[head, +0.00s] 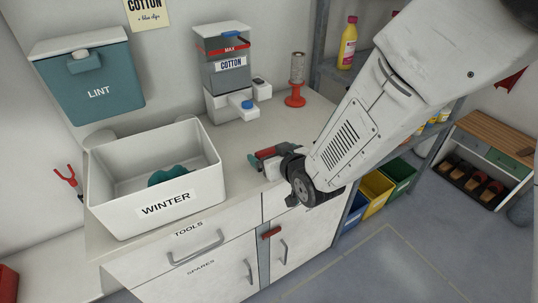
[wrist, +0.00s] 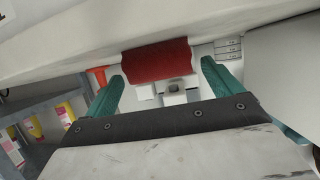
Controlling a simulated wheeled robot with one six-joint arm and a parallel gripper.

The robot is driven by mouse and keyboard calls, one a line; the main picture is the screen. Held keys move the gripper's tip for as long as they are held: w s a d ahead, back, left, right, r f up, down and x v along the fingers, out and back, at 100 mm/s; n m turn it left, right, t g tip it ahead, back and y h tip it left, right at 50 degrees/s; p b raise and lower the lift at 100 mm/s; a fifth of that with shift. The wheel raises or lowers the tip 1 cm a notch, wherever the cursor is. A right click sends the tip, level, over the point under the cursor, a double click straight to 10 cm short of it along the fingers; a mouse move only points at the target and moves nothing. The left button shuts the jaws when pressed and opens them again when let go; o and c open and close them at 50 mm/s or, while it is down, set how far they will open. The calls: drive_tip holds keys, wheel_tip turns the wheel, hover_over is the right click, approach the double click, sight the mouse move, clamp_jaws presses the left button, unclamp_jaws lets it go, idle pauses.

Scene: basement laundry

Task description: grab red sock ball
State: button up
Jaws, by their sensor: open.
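A dull red, rounded bundle, which looks like the red sock ball (wrist: 156,62), shows in the wrist view between and just beyond the tips of my gripper's two teal fingers (wrist: 162,74). The fingers stand apart on either side of it, and I cannot tell whether they touch it. In the head view my gripper (head: 262,160) is low over the counter, right of the white WINTER bin (head: 205,190). Red (head: 267,152) shows at its fingers, partly hidden by the gripper and wrist.
A teal bundle (head: 170,174) lies in the bin. A COTTON dispenser (head: 226,75) and a red-based spool stand (head: 296,85) are at the back of the counter (head: 235,150). A shelf with a yellow bottle (head: 347,45) is to the right. The counter's front edge is close to my gripper.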

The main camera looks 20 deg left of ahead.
drive_tip(key=shift+x, duration=0.9)
drive_tip(key=c, duration=1.1)
